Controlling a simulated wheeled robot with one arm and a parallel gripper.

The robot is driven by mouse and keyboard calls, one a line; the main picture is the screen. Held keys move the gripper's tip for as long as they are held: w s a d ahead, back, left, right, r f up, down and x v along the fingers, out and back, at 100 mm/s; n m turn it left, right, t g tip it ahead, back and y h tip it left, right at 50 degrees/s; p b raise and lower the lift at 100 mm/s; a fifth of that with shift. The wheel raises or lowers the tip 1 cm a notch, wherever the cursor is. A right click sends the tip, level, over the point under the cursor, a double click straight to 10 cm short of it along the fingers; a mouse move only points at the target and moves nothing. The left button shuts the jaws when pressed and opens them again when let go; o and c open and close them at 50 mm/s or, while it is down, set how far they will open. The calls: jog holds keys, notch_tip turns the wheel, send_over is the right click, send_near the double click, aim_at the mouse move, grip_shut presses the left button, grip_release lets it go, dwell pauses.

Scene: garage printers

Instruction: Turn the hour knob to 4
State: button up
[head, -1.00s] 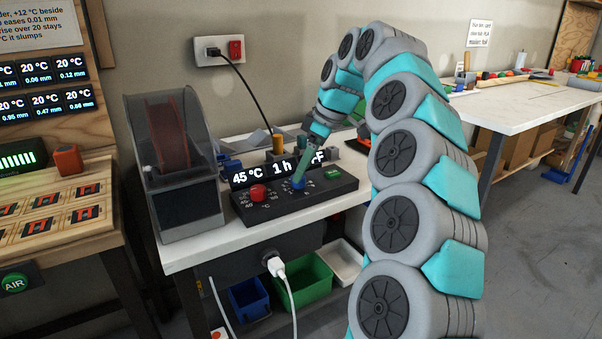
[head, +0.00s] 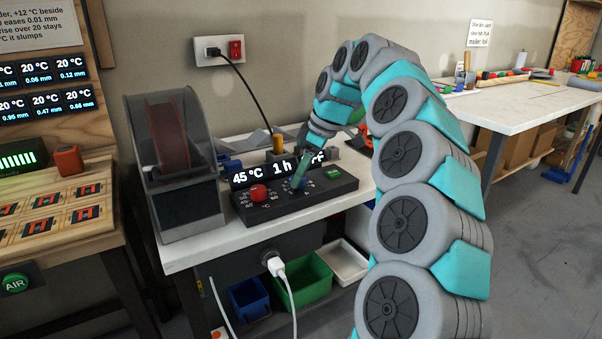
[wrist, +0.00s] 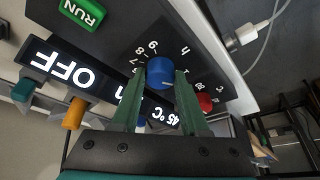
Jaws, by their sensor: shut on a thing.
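The blue hour knob (head: 298,184) sits on the dark control panel (head: 325,193), right of the red knob (head: 257,192). My gripper (wrist: 158,78) is shut on the blue knob. In the head view my gripper (head: 300,178) reaches down to it from above and partly hides it. The display (head: 277,169) reads 45 °C, 1 h and a partly covered OFF, which is clear in the wrist view.
A green RUN button (head: 333,170) is on the panel's right side. A filament dryer box with a reel (head: 172,165) stands left of the panel. An orange cylinder (head: 278,144) stands behind the display. A white plug and cable (head: 276,267) hang below the bench front.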

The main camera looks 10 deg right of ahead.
grip_shut()
jog(key=shift+f+m+h+b, duration=0.2)
jog(key=shift+m+h+b, duration=0.1)
jog(key=shift+m+b, duration=0.65)
jog(key=m+b, duration=0.1)
jog(key=m, duration=0.1)
jog(key=m+t+h+b, duration=0.1)
jog(key=m, duration=0.1)
jog(key=shift+s+a+r+m+t, duration=0.1)
jog(key=shift+s+m+t, duration=0.05)
jog(key=shift+m+t, duration=0.15)
jog(key=m+h+b, duration=0.1)
jog(key=m, duration=0.1)
jog(key=m+h, duration=0.1)
jog(key=m, duration=0.2)
jog(key=shift+a+r+t+b, duration=0.1)
jog(key=shift+a+t+b, duration=0.05)
jog(key=shift+t+b, duration=0.2)
jog(key=m+h, duration=0.1)
jog(key=m, duration=0.3)
jog(key=m+h, duration=0.1)
jog(key=m, duration=0.1)
jog(key=shift+a+h, duration=0.25)
jog(key=shift+h, duration=0.05)
jog(key=shift+m, duration=0.25)
